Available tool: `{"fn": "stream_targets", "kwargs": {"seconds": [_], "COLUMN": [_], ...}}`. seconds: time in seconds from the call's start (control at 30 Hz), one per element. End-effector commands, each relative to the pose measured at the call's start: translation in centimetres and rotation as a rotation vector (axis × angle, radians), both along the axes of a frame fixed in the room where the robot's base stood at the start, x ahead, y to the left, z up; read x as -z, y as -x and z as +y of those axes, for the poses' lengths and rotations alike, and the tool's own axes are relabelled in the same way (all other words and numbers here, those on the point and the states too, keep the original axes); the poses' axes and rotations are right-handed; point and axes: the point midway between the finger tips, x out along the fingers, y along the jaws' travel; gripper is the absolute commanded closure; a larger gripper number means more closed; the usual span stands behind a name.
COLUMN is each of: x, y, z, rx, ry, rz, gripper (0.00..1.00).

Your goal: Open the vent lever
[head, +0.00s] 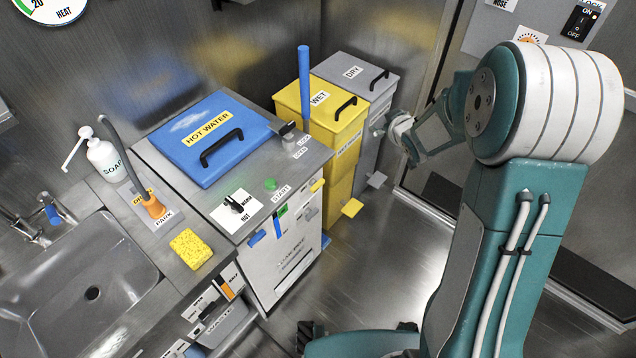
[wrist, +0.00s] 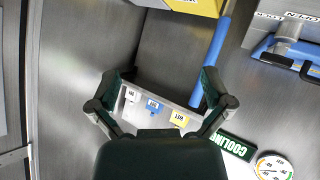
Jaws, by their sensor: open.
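No label reading "vent" is legible, so I cannot tell for sure which part is the vent lever. A tall blue pole (head: 304,88) stands upright beside the yellow WET bin. My gripper (head: 384,128) is in the air near the grey and yellow bins. In the wrist view my gripper (wrist: 160,78) has its fingers wide apart with nothing between them. Beyond them is a pale strip (wrist: 140,112) with white, blue and yellow tags, partly hidden by my gripper.
The blue HOT WATER lid (head: 210,138) is down on the counter. The yellow WET bin (head: 318,128) and grey DRY bin (head: 366,78) stand against the wall, pedals jutting out. A sink (head: 85,290) is at left. A green COOLING sign (wrist: 236,147) hangs near a gauge (wrist: 273,167).

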Motion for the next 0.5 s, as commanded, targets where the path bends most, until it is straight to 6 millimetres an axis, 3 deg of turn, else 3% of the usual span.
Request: {"fn": "stream_targets", "kwargs": {"seconds": [0.03, 0.23, 0.37, 0.5], "x": [2.3, 9.5, 14.1, 19.0], "y": [-0.6, -1.6, -0.8, 1.3], "z": [0.4, 2.8, 4.4, 6.2], "rx": [-0.038, -0.206, -0.308, -0.407], "ry": [-0.016, -0.114, -0.205, -0.327], "rz": [-0.007, -0.074, -0.114, -0.153], "gripper": [0.00, 0.00, 0.00, 0.00]}}
